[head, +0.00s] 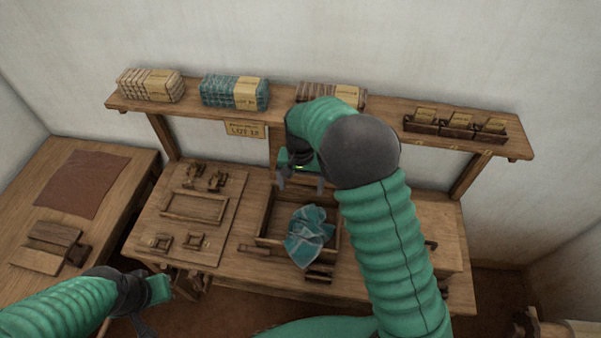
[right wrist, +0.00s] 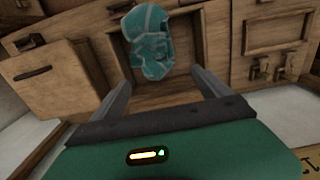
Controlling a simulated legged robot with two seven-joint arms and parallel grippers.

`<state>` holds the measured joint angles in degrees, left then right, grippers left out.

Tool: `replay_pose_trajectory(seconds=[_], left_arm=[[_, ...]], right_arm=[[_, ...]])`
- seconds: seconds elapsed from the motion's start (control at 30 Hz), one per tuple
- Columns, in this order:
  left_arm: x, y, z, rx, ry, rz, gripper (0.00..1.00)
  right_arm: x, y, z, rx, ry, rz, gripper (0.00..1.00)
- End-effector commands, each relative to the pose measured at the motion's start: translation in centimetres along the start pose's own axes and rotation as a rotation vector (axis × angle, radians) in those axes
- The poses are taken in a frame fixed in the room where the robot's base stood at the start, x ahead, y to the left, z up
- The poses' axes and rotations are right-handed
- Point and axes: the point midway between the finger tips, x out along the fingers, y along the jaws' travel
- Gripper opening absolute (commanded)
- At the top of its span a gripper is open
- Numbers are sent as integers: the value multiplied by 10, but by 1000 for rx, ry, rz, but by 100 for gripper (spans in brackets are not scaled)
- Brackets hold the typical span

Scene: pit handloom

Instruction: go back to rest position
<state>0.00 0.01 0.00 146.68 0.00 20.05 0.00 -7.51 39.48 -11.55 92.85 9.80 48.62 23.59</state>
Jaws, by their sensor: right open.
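My right gripper (head: 301,183) is open and empty above the back of the wooden tray on the bench. In the right wrist view its two fingers (right wrist: 161,76) stand wide apart with nothing between them. A crumpled teal checked cloth (head: 310,237) lies in the tray (head: 262,222), partly over its front rim. The cloth also shows in the right wrist view (right wrist: 148,40), beyond the fingertips and apart from them. My left gripper (head: 150,322) is low at the bottom left, in front of the bench. Its fingers are too unclear to judge.
A shelf (head: 385,112) over the bench bears a teal cloth bundle (head: 228,92), a pale bundle (head: 150,85) and small labelled boxes (head: 456,124). A wooden board with fittings (head: 230,205) lies left of the tray. A side table (head: 115,215) holds a brown cloth (head: 84,184).

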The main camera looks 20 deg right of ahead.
Motion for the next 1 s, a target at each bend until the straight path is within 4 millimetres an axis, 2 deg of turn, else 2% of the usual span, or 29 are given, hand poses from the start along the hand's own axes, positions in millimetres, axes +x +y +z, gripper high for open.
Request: replay_pose_trajectory(seconds=[0.1, 0.23, 0.33, 0.5, 0.57, 0.67, 0.77, 0.9, 1.0], left_arm=[[9, 0, 2, 0, 0, 0, 0], [12, 0, 3, 0, 0, 0, 0], [13, 0, 3, 0, 0, 0, 0], [13, 0, 3, 0, 0, 0, 0], [14, 0, 3, 0, 0, 0, 0], [23, 0, 5, 0, 0, 0, 0], [38, 0, 9, 0, 0, 0, 0], [56, 0, 13, 0, 0, 0, 0], [63, 0, 15, 0, 0, 0, 0]], right_arm=[[-33, -1, -2, -2, 5, -2, 87], [-61, -1, -2, -1, 2, -1, 87], [-74, -1, -2, -1, 1, 1, 87], [-80, 0, -1, -1, -1, 2, 87], [-78, 1, 1, -5, 0, 0, 87], [-65, 11, 14, -49, 15, -15, 87], [-40, 31, 46, -154, 58, -41, 87], [-3, 62, 105, -349, 141, -64, 87], [16, 79, 139, -465, 193, -67, 87]])
